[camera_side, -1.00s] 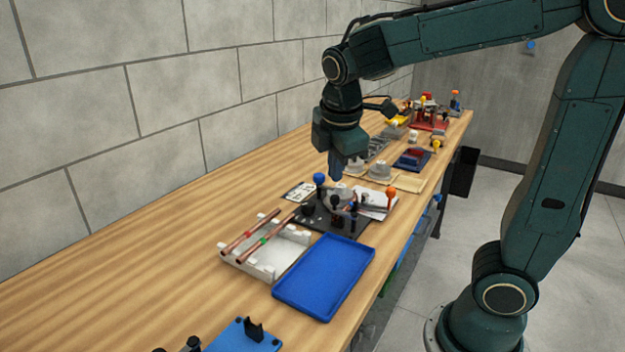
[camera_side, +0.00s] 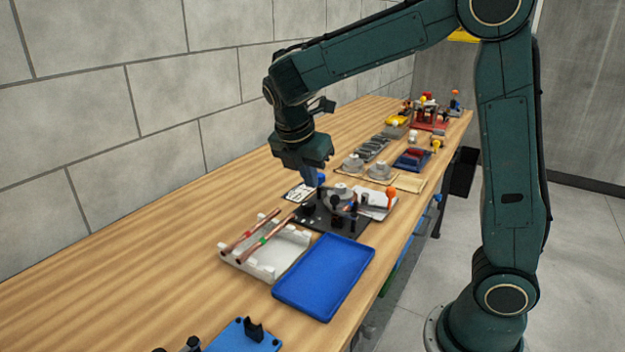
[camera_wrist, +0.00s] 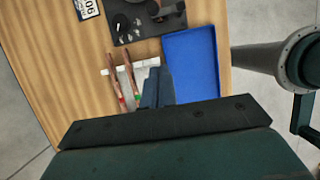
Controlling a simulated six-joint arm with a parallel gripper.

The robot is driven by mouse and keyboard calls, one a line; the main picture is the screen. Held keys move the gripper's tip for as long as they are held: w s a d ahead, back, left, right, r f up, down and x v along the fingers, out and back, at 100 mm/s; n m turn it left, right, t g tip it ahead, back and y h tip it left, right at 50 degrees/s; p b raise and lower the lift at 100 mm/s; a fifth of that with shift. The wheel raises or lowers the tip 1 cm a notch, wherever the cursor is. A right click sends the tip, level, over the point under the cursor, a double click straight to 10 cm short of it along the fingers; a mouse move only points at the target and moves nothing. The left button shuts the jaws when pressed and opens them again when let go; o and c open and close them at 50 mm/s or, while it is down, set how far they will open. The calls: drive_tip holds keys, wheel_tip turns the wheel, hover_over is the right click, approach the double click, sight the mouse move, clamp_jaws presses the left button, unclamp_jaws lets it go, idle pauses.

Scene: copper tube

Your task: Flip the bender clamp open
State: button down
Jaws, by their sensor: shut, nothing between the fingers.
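The bender is a black base plate (camera_side: 318,222) with a grey round die (camera_side: 342,192) and several black knobs. In the wrist view the bender plate (camera_wrist: 125,33) is at the top, partly cut off.
Two copper tubes (camera_side: 250,232) rest on a white rack (camera_side: 262,262) in front of the bender. An empty blue tray (camera_side: 325,276) lies to its right. A printed card (camera_side: 297,193) lies behind. More fixtures stand farther along the bench. Bare wood is free at left.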

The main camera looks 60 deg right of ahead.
drive_tip(key=shift+d+f, duration=0.1)
drive_tip(key=shift+f, duration=0.05)
drive_tip(key=d+f, duration=0.7)
drive_tip(key=f, duration=0.2)
drive_tip(key=shift+d, duration=0.3)
idle(0.3)
